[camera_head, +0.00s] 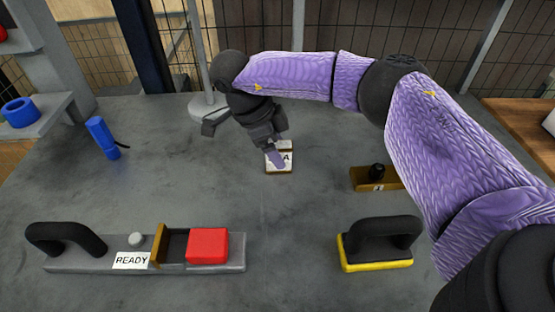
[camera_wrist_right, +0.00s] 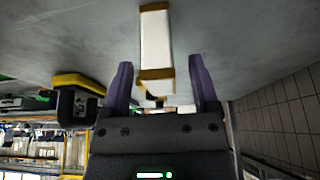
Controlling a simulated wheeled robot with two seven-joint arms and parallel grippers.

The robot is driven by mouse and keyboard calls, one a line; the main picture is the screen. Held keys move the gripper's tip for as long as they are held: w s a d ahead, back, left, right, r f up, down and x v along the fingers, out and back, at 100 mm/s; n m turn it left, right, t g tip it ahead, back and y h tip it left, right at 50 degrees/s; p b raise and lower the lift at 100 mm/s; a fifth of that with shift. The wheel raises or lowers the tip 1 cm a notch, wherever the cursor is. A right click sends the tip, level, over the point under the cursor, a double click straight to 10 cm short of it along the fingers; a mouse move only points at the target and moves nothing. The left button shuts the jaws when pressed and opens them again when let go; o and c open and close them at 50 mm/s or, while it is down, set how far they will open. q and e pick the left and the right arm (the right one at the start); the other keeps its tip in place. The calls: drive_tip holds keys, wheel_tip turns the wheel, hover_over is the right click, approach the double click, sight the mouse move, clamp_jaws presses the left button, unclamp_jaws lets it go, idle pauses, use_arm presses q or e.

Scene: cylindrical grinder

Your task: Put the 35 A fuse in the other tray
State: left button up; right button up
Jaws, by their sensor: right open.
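A white block with gold-brown ends, the likely fuse, lies on the grey table; its label (camera_head: 287,161) shows an "A" in the head view, the number hidden by my gripper. It also shows as a long white block (camera_wrist_right: 156,42) in the right wrist view. My right gripper (camera_head: 275,147) reaches down over it in the head view. In the right wrist view its two purple fingers (camera_wrist_right: 160,63) are apart, with the block's near end between them and most of it beyond the tips. I cannot tell how high the fingers are. My left gripper is not in view. I cannot make out a clear tray.
A grey base with a handle, "READY" label (camera_head: 132,260) and red block (camera_head: 207,246) sits front left. A yellow-based handled block (camera_head: 378,262) is front right. A brown piece with a black knob (camera_head: 362,179) lies right.

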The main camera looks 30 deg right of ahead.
drive_tip(key=shift+x, duration=0.75)
drive_tip(key=shift+r, duration=0.15)
drive_tip(key=shift+c, duration=0.2)
clamp_jaws()
